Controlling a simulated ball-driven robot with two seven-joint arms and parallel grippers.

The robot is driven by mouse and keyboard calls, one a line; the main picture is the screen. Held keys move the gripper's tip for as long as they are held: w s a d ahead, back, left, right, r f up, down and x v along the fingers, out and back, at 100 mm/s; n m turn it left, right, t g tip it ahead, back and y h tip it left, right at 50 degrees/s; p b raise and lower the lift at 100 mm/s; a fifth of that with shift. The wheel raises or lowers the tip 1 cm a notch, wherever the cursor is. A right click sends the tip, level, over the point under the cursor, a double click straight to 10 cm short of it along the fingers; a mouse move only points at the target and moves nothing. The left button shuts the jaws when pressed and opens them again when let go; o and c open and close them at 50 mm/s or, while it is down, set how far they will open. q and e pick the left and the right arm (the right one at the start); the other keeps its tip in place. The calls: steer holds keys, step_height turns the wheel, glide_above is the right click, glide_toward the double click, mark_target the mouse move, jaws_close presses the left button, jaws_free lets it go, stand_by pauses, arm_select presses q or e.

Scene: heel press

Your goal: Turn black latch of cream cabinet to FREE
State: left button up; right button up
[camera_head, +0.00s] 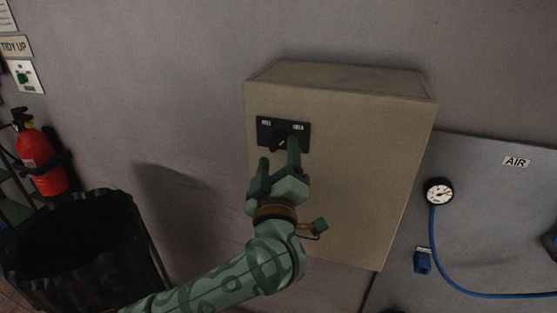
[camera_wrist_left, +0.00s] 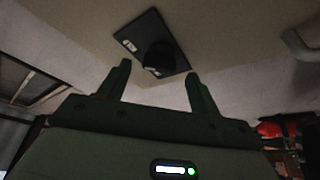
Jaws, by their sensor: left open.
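The cream cabinet (camera_head: 345,175) hangs on the grey wall, and its face fills the top of the left wrist view (camera_wrist_left: 225,25). A black plate (camera_head: 264,131) with two small white labels, too small to read surely, sits at its upper left. The black latch (camera_head: 281,143) on this plate is partly covered by my gripper. It shows as a dark knob in the left wrist view (camera_wrist_left: 158,56). My left gripper (camera_head: 278,152) is open, with its fingertips on either side of the latch; contact cannot be told. My right gripper is out of view.
A black bin (camera_head: 75,250) and a red fire extinguisher (camera_head: 42,160) stand at the left. A grey panel with a gauge (camera_head: 439,193), a blue hose (camera_head: 436,255) and an AIR sign (camera_head: 516,162) is at the right. The wall around the cabinet's left is bare.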

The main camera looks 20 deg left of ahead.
mark_target(280, 143)
arm_select(q)
steer(key=shift+b+x, duration=0.35)
steer(key=shift+x, duration=0.9)
steer(key=c, duration=1)
